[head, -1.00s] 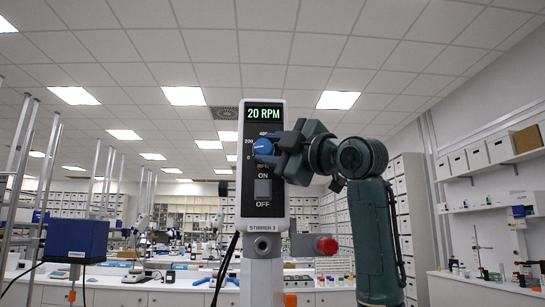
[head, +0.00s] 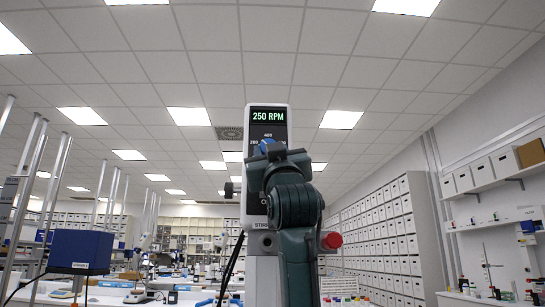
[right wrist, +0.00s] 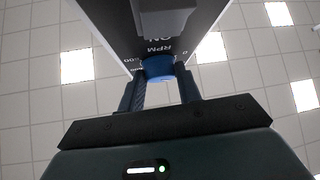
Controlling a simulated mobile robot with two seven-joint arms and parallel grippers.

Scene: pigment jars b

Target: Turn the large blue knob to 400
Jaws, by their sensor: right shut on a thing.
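The stirrer (head: 253,190) stands upright in the middle of the head view. My left gripper is in neither view.
A grey rocker switch (right wrist: 163,20) is close to the knob. A red knob (head: 332,240) sticks out low on the right of the stirrer. A blue box (head: 80,250) stands on the left. Shelves with white boxes (head: 502,162) line the right wall.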

